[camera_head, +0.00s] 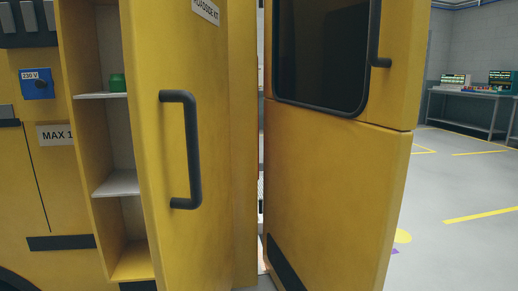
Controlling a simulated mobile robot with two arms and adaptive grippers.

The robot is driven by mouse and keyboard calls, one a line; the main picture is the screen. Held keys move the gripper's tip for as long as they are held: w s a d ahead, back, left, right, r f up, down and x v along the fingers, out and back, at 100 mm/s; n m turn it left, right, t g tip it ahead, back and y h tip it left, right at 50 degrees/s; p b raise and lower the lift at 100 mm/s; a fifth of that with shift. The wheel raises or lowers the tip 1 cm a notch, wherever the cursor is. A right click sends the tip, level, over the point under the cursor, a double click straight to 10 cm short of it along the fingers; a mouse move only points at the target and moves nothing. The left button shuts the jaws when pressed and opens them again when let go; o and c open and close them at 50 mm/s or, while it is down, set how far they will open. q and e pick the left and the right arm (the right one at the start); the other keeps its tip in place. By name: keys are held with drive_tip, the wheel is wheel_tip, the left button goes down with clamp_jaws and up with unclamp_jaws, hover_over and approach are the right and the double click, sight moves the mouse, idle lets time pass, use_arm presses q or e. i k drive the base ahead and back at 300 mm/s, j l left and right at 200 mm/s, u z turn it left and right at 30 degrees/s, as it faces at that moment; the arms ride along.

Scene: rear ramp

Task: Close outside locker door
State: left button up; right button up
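The yellow outside locker door (165,241) stands open in the middle left of the head view. A dark vertical bar handle (193,150) is on its face, and a sign reading "ROADSIDE KIT" (206,10) is near its top, partly cut off. The locker (121,150) shows behind it to the left, with white shelves and a small green object (117,82) on the upper shelf. Neither of my grippers is in view.
A second yellow door (335,190) with a dark window and handle stands open to the right, a narrow gap between the two. A blue 230 V socket (37,84) is on the vehicle's side. Benches with equipment (470,100) stand far right, with free floor (440,190) before them.

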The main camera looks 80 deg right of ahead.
sight(176, 53)
drive_tip(key=k+z, duration=0.1)
drive_tip(key=z, duration=0.4)
drive_tip(key=l+z, duration=0.15)
drive_tip(key=z, duration=0.3)
drive_tip(key=k+l+z, duration=0.1)
drive_tip(key=z, duration=0.4)
drive_tip(key=l+z, duration=0.2)
drive_tip(key=z, duration=0.25)
drive_tip(key=i+l, duration=0.1)
drive_tip(key=i, duration=0.15)
drive_tip(key=l+z, duration=0.05)
